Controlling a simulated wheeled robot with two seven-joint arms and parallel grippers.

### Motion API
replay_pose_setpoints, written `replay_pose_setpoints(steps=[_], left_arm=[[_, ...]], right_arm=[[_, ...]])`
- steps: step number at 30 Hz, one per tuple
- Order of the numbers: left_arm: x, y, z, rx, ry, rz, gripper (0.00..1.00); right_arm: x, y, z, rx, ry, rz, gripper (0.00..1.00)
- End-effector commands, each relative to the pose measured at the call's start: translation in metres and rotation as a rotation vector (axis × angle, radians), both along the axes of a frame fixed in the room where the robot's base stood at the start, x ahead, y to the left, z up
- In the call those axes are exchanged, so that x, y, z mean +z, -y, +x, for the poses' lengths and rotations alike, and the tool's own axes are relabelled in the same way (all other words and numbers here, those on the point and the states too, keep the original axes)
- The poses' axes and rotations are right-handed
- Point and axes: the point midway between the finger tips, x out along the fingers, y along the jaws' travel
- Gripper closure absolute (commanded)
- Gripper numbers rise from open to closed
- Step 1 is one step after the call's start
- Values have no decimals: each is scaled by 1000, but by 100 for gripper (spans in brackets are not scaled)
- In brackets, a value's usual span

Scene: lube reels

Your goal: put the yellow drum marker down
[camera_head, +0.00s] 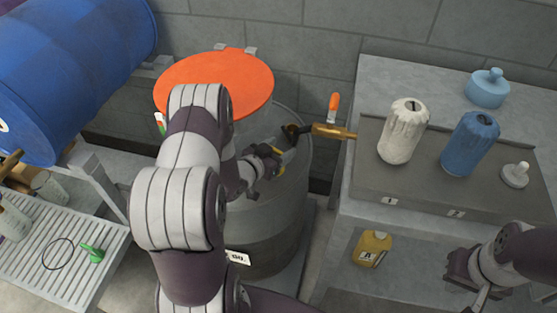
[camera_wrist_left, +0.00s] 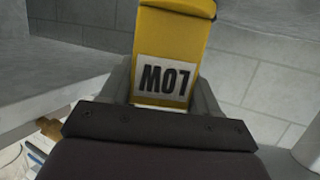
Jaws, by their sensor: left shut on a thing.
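In the head view only a small yellow part of the marker (camera_head: 281,171) shows beside the fingers. I cannot tell whether the marker touches the drum. My arm hides much of the drum top. My right gripper (camera_head: 472,284) is at the lower right; its fingertips are not clear.
A brass valve (camera_head: 333,131) with an orange handle juts out right of the drum. A grey bench (camera_head: 425,190) holds a white bottle (camera_head: 404,135) and a blue bottle (camera_head: 470,145). A yellow jug (camera_head: 372,246) stands below.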

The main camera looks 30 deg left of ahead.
Motion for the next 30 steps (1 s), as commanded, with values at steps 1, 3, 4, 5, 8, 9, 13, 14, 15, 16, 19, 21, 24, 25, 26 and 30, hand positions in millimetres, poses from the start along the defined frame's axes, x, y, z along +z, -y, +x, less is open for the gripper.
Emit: replay_pose_setpoints(steps=[1,3,4,5,8,9,13,14,15,16,19,21,24,25,26,30], left_arm=[[-4,-3,4,0,1,0,73],[-7,-5,8,0,0,-1,73],[-12,-6,8,0,0,-1,73],[-18,-6,8,0,-2,-2,73],[-38,-6,8,1,-3,-2,73],[-43,-6,9,1,-1,-2,73],[-46,-6,9,0,2,0,73],[-46,-6,9,0,2,0,73],[-46,-6,9,0,1,0,73],[-46,-6,9,0,1,0,73],[-47,-6,8,0,1,-1,73],[-50,-6,8,0,1,-1,73],[-49,-6,8,0,1,-1,16],[-49,-6,8,0,1,-1,13],[-49,-6,8,0,1,-1,13],[-49,-6,8,0,1,-1,13]], right_arm=[[-2,0,0,0,0,0,100],[-2,0,0,0,0,0,100],[-3,0,0,0,0,0,100],[-5,0,0,0,0,0,100],[-9,0,0,0,0,0,100],[-9,0,0,0,0,0,100],[-9,0,0,0,0,0,100],[-9,0,0,0,0,0,100],[-9,0,0,0,0,0,100],[-9,0,0,0,0,0,100],[-10,0,0,0,0,0,100],[-12,0,0,0,0,0,100],[-11,0,0,0,0,0,100],[-11,0,0,0,0,0,100],[-11,0,0,0,0,0,100],[-11,0,0,0,0,0,100]])
